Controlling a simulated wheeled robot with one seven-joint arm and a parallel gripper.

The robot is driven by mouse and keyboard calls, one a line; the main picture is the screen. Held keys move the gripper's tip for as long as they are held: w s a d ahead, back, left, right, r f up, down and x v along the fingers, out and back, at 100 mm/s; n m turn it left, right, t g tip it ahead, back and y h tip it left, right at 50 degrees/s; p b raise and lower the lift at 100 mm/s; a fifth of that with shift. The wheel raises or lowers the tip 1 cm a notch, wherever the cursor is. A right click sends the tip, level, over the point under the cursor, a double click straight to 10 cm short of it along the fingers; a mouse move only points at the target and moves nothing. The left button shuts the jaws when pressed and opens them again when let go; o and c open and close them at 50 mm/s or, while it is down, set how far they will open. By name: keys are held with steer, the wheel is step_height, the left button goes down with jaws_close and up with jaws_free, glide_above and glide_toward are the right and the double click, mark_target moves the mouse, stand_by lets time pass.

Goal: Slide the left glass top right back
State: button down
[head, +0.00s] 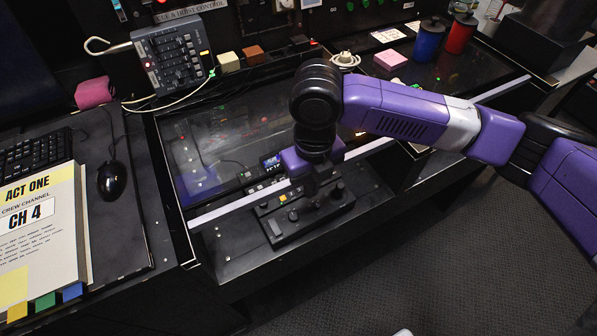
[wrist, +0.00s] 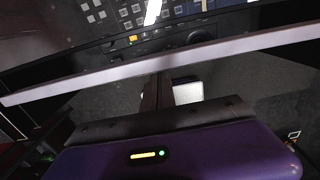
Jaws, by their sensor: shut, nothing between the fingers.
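The left glass top (head: 215,135) is a dark, reflective pane with a pale metal front rail (head: 240,207). It covers the rear of the left console bay; the bay's front part is uncovered. A black control panel with buttons and knobs (head: 290,223) shows partly in front of the rail and partly through the glass. My gripper (head: 314,188) points down at the rail, its tips partly hidden by my arm. In the wrist view the shut, empty fingers (wrist: 157,88) are at the rail (wrist: 90,82); whether they touch it I cannot tell.
A second glass top with a pale rail (head: 480,104) lies to the right. Behind the glass stand a grey mixer (head: 172,55), small coloured blocks, a cable coil (head: 346,60) and blue and red cans (head: 429,40). A script (head: 40,230) and mouse (head: 111,181) lie left.

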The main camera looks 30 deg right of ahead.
mark_target(275, 132)
steer(key=shift+w+b, duration=0.65)
steer(key=shift+w, duration=3.9)
steer(key=shift+w+b, duration=1.3)
steer(key=shift+w, duration=3.15)
